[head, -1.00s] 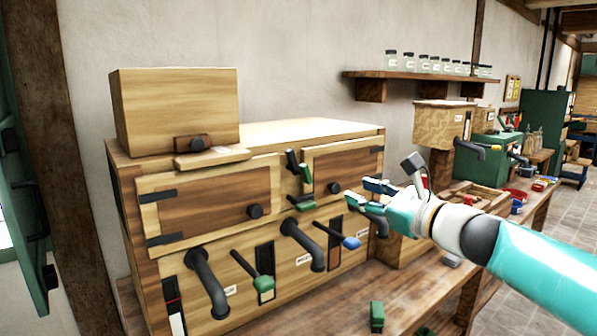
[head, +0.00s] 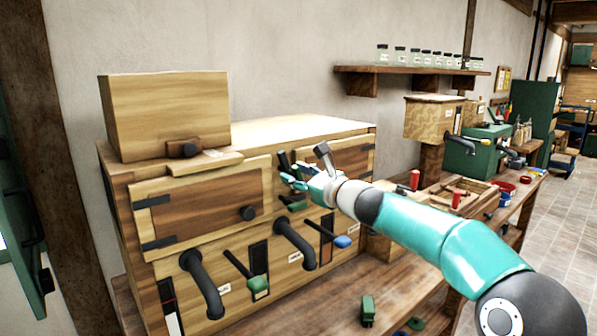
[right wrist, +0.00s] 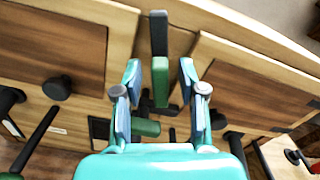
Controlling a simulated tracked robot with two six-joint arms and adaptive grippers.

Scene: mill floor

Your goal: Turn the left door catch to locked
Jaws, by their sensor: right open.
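The wooden cabinet has a left door (head: 195,205) and a right door (head: 350,165), both shut. Between them is an upright catch handle (head: 283,161), dark above; in the right wrist view its green part (right wrist: 160,82) stands between my fingers. A lower green handle (head: 293,206) lies roughly level; it also shows in the right wrist view (right wrist: 146,128). I cannot tell surely which catch belongs to the left door. My right gripper (head: 287,175) is open, its fingers on either side of the upright green handle with gaps visible. My left gripper is out of view.
Below the doors, curved dark pipes (head: 203,285) and levers with a green knob (head: 258,285) and a blue knob (head: 342,242) stick out. A wooden box (head: 165,112) stands on top. A green block (head: 367,310) lies on the bench.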

